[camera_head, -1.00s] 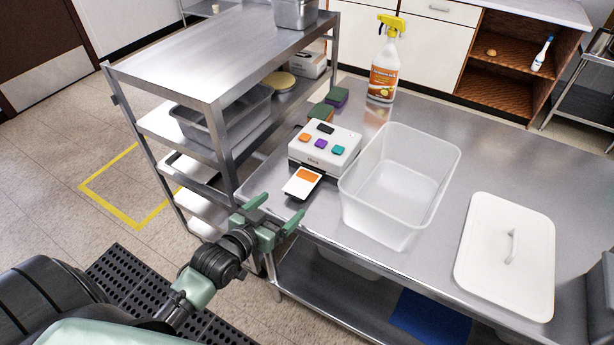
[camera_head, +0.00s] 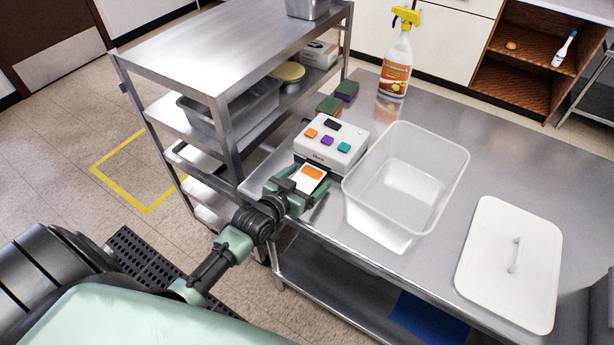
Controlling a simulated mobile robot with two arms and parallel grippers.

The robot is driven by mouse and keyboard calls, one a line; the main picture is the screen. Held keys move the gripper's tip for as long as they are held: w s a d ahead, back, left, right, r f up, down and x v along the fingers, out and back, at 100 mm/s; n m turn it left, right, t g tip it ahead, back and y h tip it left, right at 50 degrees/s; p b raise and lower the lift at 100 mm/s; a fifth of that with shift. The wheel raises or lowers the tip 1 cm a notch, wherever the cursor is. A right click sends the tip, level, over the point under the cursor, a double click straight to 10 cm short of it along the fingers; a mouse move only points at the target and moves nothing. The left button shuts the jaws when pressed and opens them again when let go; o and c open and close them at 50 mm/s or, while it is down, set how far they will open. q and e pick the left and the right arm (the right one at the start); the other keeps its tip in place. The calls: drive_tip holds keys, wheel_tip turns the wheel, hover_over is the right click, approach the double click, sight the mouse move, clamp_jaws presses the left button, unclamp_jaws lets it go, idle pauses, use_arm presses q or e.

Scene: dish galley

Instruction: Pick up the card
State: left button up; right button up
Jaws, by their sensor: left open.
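The card (camera_head: 312,174) is white with an orange patch and sticks out from the front of a white device (camera_head: 330,150) with coloured buttons on the steel table. My left gripper (camera_head: 305,184) is open at the card, with one finger to each side of it in the picture. Its near end is partly hidden by the gripper. I cannot tell whether the fingers touch the card. My right gripper is not in view.
A clear plastic bin (camera_head: 405,185) stands right of the device, and a white lid (camera_head: 510,262) lies farther right. A spray bottle (camera_head: 396,65) and sponges (camera_head: 330,103) are behind. A steel shelf cart (camera_head: 225,60) stands close on the left.

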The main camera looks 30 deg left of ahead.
use_arm(q)
drive_tip(key=c, duration=1.4)
drive_tip(key=shift+r, duration=0.1)
